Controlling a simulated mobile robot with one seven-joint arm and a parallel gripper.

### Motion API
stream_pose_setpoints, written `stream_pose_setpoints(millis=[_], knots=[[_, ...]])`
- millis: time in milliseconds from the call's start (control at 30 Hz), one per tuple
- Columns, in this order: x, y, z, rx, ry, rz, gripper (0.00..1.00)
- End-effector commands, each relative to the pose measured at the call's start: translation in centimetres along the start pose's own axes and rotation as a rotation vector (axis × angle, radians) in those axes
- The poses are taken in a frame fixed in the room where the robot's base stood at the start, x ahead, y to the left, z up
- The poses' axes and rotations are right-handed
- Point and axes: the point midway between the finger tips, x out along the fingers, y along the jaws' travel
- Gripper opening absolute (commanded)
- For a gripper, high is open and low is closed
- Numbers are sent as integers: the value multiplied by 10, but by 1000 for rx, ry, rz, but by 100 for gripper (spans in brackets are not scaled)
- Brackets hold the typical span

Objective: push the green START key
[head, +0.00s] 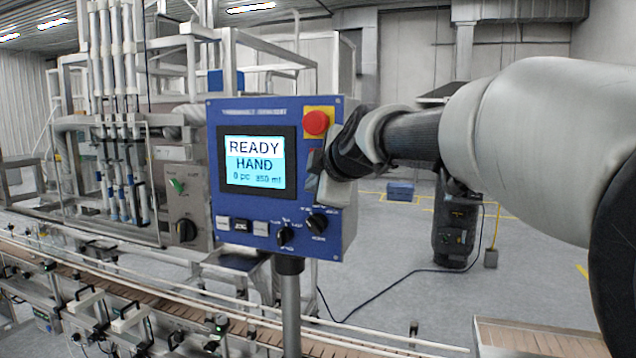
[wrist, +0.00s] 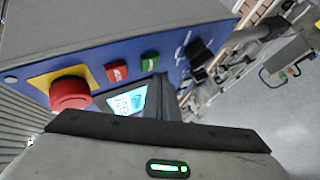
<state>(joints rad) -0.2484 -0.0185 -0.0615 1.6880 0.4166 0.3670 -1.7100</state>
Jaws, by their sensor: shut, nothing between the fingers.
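The green key (wrist: 150,61) shows in the wrist view on the blue panel face, beside a red key (wrist: 117,71). Its lettering is too small to read. My gripper (head: 317,178) is shut and empty, at the right part of the control panel (head: 212,125), just right of the screen. In the wrist view its dark fingers (wrist: 160,92) reach toward the panel near the green key; I cannot tell whether they touch it.
A red emergency-stop button (head: 316,122) on a yellow plate sits close above my gripper. Black rotary knobs (head: 317,222) sit below it on the panel. Open floor lies to the right.

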Motion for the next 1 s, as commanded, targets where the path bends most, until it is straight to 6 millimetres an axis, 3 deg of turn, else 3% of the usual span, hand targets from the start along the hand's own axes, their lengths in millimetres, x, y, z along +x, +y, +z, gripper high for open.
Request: stream_pose_setpoints(millis=[1000], knots=[[7,5,5,0,0,0,0]])
